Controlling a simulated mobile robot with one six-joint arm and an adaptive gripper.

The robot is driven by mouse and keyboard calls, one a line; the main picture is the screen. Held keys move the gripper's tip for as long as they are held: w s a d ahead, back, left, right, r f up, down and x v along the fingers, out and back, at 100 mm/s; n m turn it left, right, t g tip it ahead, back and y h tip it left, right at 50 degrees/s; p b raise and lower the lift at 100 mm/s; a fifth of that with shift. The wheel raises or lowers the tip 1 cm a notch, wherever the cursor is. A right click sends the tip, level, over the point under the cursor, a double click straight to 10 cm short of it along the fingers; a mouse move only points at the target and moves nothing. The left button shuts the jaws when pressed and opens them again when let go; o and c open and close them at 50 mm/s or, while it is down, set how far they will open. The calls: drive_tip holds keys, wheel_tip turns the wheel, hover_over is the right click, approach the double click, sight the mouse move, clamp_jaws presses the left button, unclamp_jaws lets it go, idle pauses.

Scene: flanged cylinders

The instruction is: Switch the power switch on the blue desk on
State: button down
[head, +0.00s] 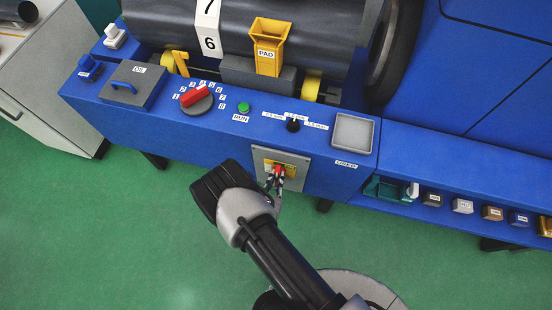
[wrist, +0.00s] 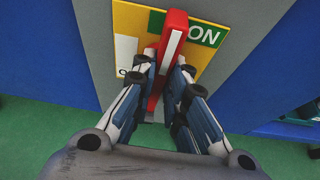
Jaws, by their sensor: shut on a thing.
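The power switch has a red lever (head: 278,169) on a yellow plate, set in a grey panel (head: 301,166) on the front of the blue desk (head: 205,138). In the wrist view the red lever (wrist: 173,30) stands up from the yellow plate (wrist: 128,22). Its upper end is beside the green ON label (wrist: 205,31).
On the desk top are a red numbered dial (head: 195,96), a green RUN button (head: 243,107), a black knob (head: 293,125) and a grey tray (head: 370,121). A shelf with several small blocks (head: 462,206) is at the right. The green floor in front is clear.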

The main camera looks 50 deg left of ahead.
drive_tip(key=c, duration=1.6)
unclamp_jaws()
drive_tip(key=v, duration=1.2)
